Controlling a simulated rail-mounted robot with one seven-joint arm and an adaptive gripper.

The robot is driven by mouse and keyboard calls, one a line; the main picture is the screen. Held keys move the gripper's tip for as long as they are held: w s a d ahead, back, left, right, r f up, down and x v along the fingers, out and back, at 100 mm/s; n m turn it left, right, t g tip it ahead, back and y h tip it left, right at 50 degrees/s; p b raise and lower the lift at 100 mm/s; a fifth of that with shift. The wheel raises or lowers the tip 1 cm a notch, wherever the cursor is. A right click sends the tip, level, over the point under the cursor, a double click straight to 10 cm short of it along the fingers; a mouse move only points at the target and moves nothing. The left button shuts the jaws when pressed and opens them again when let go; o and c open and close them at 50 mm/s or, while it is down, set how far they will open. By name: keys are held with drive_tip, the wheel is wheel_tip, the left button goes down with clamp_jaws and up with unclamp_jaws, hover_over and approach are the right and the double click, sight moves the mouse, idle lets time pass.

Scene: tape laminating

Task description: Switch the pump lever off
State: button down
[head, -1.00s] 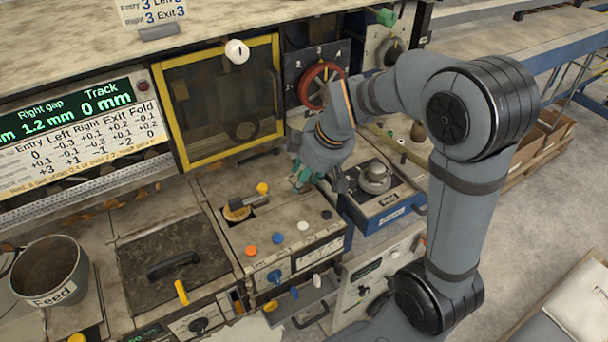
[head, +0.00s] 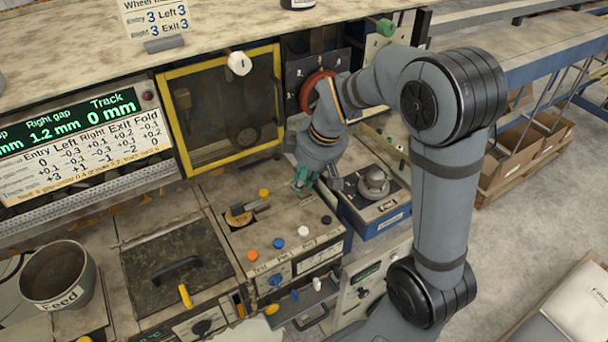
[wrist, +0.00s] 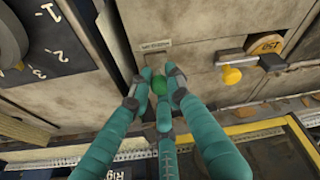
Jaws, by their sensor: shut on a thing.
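My gripper (head: 304,181) is at the back right of the grey bench panel, to the right of a yellow knob (head: 263,193). In the wrist view its teal fingers (wrist: 158,84) are closed around a small green knob (wrist: 160,86). A small label (wrist: 157,44) sits beside it, too small to read. I cannot tell from that label whether this knob is the pump lever. In the head view the fingers hide the knob. The yellow knob (wrist: 232,75) stands clear of the fingers, near a round dial.
A blue box with a metal dial (head: 373,183) stands close on the gripper's right. The yellow-framed window (head: 187,119) and red handwheel (head: 314,91) rise behind. Orange (head: 253,256), blue (head: 278,244) and white (head: 303,231) buttons lie in front. The feed pot (head: 57,275) is far left.

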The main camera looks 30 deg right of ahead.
drive_tip(key=g+p, duration=0.1)
drive_tip(key=p, duration=0.1)
drive_tip(key=w+r+g+p, duration=0.1)
drive_tip(key=p, duration=0.1)
drive_tip(key=shift+g+p, duration=0.3)
drive_tip(key=shift+p, duration=0.1)
drive_tip(key=shift+w+f+g+p, duration=0.15)
drive_tip(key=shift+f+g+p, duration=0.3)
drive_tip(key=shift+g+p, duration=0.1)
drive_tip(key=c, duration=1.7)
unclamp_jaws()
drive_tip(key=shift+o, duration=0.2)
